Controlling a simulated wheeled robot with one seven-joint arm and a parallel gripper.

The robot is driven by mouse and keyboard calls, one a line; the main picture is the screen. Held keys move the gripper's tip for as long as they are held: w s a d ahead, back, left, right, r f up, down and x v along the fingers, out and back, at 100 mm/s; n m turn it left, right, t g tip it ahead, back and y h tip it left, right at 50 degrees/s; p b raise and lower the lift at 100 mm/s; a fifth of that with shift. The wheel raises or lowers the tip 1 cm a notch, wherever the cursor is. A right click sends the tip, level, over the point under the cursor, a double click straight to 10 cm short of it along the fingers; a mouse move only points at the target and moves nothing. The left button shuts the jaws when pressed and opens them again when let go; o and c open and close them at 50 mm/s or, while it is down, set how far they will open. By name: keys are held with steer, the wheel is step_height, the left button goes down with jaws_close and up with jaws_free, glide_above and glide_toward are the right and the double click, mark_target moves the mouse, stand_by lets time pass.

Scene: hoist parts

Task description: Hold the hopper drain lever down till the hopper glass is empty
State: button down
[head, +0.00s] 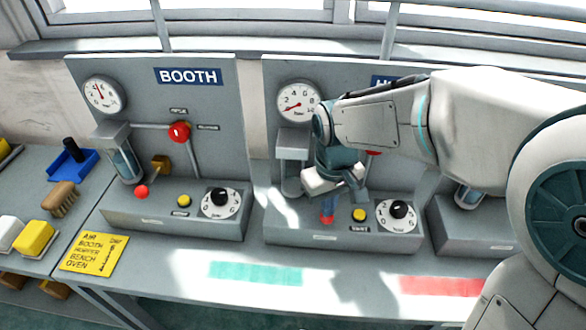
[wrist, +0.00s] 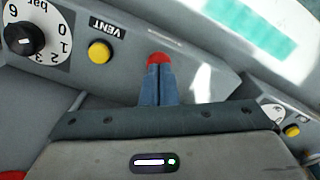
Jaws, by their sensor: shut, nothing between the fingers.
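The hopper panel is in the middle of the head view, its sign (head: 381,81) mostly hidden by my arm. The drain lever's red knob (head: 327,219) is low on the panel's left side. My gripper (head: 328,213) points down with its blue fingers shut, tips right at the knob. In the wrist view, the fingers (wrist: 160,75) end against the red knob (wrist: 158,58); how far the lever is pressed I cannot tell. The hopper glass (head: 290,182) is partly hidden behind my gripper, and its level is not readable.
A yellow vent button (head: 359,215) and a black dial (head: 398,210) are right of the lever. The booth panel (head: 216,130) stands left with its own red knob (head: 141,192). A yellow note (head: 94,253) lies on the bench. The bench front is clear.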

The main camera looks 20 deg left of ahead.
steer(key=shift+r+p, duration=2.5)
steer(key=shift+r, duration=0.85)
steer(key=s+d+r+p, duration=0.1)
steer(key=s+d+r, duration=0.1)
steer(key=s, duration=0.7)
steer(key=shift+s+d+r, duration=0.15)
steer(key=shift+s+r, duration=0.2)
steer(key=shift+r, duration=0.1)
